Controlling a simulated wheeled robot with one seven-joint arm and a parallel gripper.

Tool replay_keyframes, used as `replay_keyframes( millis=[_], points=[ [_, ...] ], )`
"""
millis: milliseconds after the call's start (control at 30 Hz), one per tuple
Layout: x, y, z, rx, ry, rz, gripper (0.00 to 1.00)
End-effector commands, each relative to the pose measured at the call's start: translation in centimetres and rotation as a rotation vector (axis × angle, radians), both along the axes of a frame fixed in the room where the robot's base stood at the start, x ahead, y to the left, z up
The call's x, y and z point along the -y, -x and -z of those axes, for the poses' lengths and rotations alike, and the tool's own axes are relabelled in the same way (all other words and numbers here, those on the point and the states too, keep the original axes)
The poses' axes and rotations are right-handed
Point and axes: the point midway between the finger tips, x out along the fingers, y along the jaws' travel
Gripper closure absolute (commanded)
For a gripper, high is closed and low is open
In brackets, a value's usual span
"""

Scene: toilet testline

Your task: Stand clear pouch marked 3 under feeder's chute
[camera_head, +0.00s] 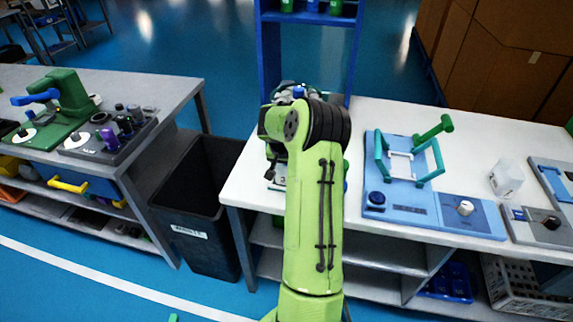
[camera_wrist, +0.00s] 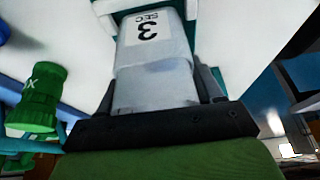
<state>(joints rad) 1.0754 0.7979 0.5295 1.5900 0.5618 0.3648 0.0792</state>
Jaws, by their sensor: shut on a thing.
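A whitish, translucent pouch (camera_wrist: 155,85) with a "3 SEC" label is between the two dark fingers of my gripper (camera_wrist: 157,75) in the wrist view. My gripper is shut on it. In the head view my gripper is mostly hidden behind my green arm. The pouch's label (camera_head: 280,181) shows just left of the arm, over the white table's left end. White and teal parts (camera_wrist: 195,35) lie beyond the pouch in the wrist view. I cannot pick out the feeder's chute for sure; my arm blocks much of that spot.
A blue fixture with teal handles and a green lever (camera_head: 405,205) stands right of my arm on the white table (camera_head: 455,125). A clear block-like item (camera_head: 507,178) stands farther right. A black bin (camera_head: 195,210) fills the gap left. A blue shelf frame (camera_head: 270,60) rises behind.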

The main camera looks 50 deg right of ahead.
Motion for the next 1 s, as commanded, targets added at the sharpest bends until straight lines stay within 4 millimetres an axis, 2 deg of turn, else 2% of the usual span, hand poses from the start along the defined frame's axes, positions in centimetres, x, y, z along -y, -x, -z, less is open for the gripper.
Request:
replay_keyframes(
  millis=[100,133,267,533,633,1000],
  points=[
    [0.0,0.0,0.5,-0.001,0.0,0.0,0.68],
    [0.0,0.0,0.4,-0.001,0.0,0.0,0.3],
    [0.0,0.0,0.3,-0.001,0.0,0.0,0.1],
    [0.0,0.0,0.2,0.0,0.0,0.0,0.09],
    [-0.2,0.0,-0.7,0.001,0.002,-0.001,0.09],
    [-3.4,1.4,-9.3,0.001,0.004,-0.001,0.09]
  ],
)
